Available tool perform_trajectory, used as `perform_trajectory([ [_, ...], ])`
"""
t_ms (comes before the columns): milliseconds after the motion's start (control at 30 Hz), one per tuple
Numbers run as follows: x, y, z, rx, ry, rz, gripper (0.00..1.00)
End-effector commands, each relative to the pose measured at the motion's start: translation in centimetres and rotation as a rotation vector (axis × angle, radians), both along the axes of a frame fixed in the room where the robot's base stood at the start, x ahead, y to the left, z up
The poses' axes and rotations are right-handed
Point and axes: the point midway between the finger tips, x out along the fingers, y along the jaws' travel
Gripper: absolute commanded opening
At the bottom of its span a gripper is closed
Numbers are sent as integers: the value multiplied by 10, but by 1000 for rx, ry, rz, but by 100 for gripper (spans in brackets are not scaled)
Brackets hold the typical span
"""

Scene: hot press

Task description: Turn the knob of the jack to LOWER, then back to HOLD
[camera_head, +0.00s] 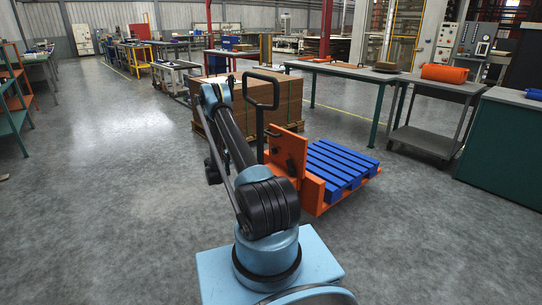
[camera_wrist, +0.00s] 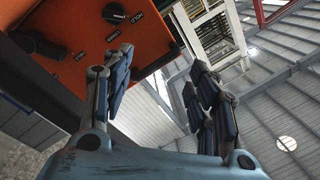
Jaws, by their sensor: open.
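The orange jack (camera_head: 313,191) stands ahead of me in the head view, with a black loop handle (camera_head: 261,91) on its upright. In the wrist view its orange panel (camera_wrist: 165,38) fills the upper left. A round black knob (camera_wrist: 113,13) sits on the panel near the top edge, with small white lettering around it. The knob's exact pointing is hard to tell. My gripper (camera_wrist: 160,82) is open and empty, its fingers below and to the right of the knob in the picture, apart from it. The head view does not show the fingers clearly.
A blue pallet (camera_head: 341,166) rests on the jack's forks. Large cardboard boxes (camera_head: 287,101) stand behind the jack. Workbenches (camera_head: 340,72) and a green cabinet (camera_head: 503,146) line the right. A dark lever (camera_wrist: 38,43) shows at the panel's left.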

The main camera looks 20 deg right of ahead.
Motion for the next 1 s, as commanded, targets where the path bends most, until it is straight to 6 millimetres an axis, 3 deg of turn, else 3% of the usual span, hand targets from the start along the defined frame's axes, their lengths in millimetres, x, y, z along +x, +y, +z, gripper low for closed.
perform_trajectory([
  [100,-16,-5,-39,30,16,-62,54],
  [300,-30,-10,-68,55,32,-114,54],
  [533,-25,-30,-71,57,33,-122,54],
  [1000,4,-107,-70,57,33,-120,54],
])
